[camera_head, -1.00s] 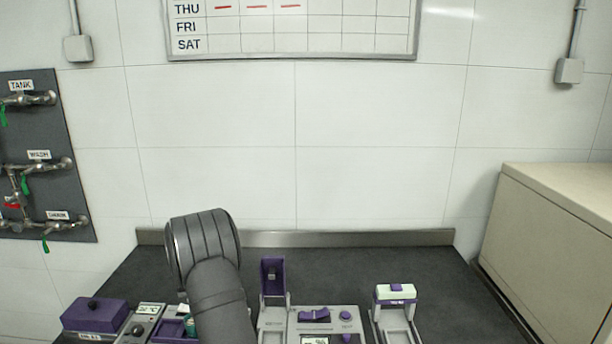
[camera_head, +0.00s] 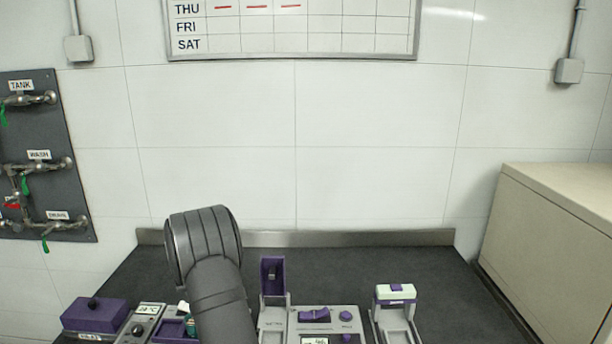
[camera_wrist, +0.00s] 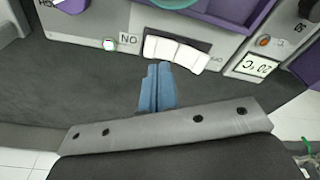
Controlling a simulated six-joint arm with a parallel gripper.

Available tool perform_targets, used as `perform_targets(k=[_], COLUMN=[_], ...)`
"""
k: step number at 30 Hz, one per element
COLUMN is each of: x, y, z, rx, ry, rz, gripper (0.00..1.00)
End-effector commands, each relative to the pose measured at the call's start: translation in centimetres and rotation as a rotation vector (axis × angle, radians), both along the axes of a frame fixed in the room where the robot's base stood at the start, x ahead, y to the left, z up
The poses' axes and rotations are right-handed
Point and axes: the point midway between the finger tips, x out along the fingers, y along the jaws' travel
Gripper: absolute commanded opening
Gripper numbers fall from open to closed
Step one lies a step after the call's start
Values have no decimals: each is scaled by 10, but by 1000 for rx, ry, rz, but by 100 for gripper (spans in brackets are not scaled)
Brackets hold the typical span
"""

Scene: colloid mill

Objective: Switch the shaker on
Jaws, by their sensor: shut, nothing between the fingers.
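The shaker (camera_wrist: 95,25) is a grey-fronted unit with a purple tray, seen upside down in the wrist view. On its front is a white rocker switch (camera_wrist: 177,53), with an ON label to its left in the picture and a small, blurred label to its right. A small round light sits left of the ON label. My gripper (camera_wrist: 159,67) has blue fingers, shut and empty, with tips at the switch's near edge. I cannot tell whether they touch it. In the head view, the shaker's purple tray (camera_head: 172,329) is partly hidden by my arm, and the gripper is hidden.
A grey unit with a temperature display (camera_head: 149,310) and a purple-lidded box (camera_head: 95,315) stand left of the shaker. A panel with purple controls (camera_head: 325,318) and a white-and-purple device (camera_head: 396,300) stand to the right. The dark bench (camera_head: 350,265) is clear behind them.

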Motion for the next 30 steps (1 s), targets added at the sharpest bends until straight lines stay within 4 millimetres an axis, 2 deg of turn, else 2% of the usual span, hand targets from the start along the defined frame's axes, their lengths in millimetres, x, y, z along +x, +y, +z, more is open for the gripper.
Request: perform_targets(k=[15,26,30], x=[0,0,0], y=[0,0,0], z=[38,39,30], rx=[0,-1,-1], ry=[0,1,2], rz=[0,0,0], gripper=[0,0,0])
